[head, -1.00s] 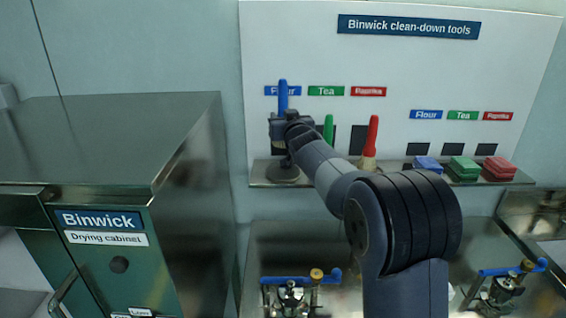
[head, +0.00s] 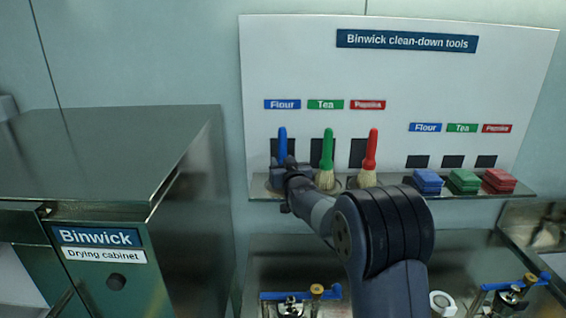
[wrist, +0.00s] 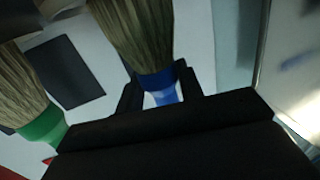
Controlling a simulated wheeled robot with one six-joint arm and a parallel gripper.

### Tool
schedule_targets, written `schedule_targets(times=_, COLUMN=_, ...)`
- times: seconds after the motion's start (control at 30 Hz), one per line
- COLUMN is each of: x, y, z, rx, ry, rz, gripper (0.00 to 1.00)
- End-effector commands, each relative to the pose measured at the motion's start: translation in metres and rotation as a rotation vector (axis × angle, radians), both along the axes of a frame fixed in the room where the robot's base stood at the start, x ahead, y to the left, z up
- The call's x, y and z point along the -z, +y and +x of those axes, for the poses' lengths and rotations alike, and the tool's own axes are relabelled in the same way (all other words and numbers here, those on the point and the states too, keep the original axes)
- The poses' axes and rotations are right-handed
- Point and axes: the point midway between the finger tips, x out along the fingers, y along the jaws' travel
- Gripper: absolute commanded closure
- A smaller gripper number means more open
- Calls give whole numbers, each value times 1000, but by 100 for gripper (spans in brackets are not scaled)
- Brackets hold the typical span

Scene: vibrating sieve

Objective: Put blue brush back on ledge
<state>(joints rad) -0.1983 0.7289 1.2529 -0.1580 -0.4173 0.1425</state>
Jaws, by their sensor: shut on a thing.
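The blue brush (head: 282,143) stands upright under the left "Flour" label, its blue handle rising above my gripper. My gripper (head: 285,180) is shut on it, low at the ledge. In the wrist view the blue brush (wrist: 157,80) shows its bristles and blue collar between the fingers of my gripper (wrist: 160,95). The ledge (head: 340,185) runs along the foot of the white board. The brush's lower end is mostly hidden by my gripper in the head view, so I cannot tell whether it touches the ledge.
A green brush (head: 327,152) and a red brush (head: 369,152) stand to the right on the ledge. Blue (head: 427,181), green (head: 463,181) and red (head: 499,180) blocks sit further right. The drying cabinet (head: 120,200) stands at left. Blue-handled clamps (head: 300,296) are below.

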Motion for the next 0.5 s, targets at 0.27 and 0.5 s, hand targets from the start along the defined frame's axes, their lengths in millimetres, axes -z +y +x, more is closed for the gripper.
schedule_targets(times=0.27, x=2, y=0, z=0, rx=0, ry=0, rz=0, gripper=56)
schedule_targets(times=0.5, x=2, y=0, z=0, rx=0, ry=0, rz=0, gripper=43)
